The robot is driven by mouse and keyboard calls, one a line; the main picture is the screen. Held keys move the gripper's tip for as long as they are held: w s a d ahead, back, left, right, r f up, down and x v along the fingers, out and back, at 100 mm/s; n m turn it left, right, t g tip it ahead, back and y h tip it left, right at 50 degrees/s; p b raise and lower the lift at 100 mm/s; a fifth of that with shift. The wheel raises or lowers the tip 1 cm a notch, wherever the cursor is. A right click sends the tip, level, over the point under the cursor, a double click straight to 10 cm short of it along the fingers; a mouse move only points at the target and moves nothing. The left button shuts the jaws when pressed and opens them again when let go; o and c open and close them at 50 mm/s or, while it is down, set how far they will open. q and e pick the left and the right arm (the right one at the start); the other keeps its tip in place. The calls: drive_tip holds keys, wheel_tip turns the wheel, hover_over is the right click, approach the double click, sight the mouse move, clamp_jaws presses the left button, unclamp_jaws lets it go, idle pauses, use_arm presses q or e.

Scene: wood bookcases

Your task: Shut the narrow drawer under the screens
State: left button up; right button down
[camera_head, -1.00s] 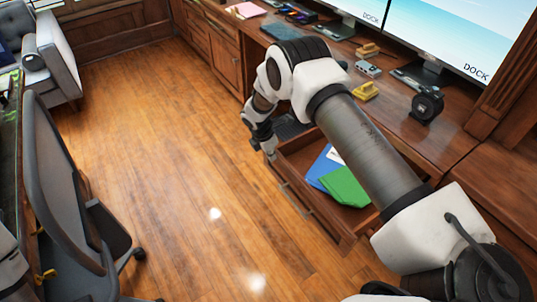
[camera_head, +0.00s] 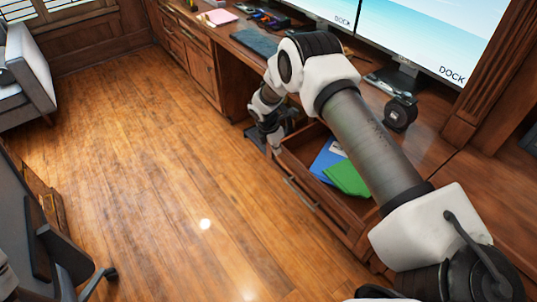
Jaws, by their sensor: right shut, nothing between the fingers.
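The narrow drawer (camera_head: 297,150) under the screens stands pulled out from the wooden desk. A blue folder (camera_head: 322,164) and a green folder (camera_head: 347,180) lie in it. A metal handle (camera_head: 301,194) runs along its front. My right arm reaches over the drawer and hides part of it and of the desk. My right gripper (camera_head: 275,147) is shut and empty, pointing down at the far end of the drawer front. I cannot tell whether it touches the front. My left gripper is not in view.
Two screens (camera_head: 425,35) stand on the desk (camera_head: 430,150), with a black round device (camera_head: 400,112) in front. An office chair (camera_head: 45,230) is at the lower left and an armchair (camera_head: 25,75) at the upper left. The wood floor (camera_head: 150,150) between is clear.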

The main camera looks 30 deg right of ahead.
drive_tip(key=w+d+b, duration=0.1)
drive_tip(key=d+b, duration=0.4)
drive_tip(key=d, duration=1.1)
drive_tip(key=shift+w+d+b, duration=0.15)
drive_tip(key=shift+d+b, duration=0.15)
drive_tip(key=shift+b, duration=0.05)
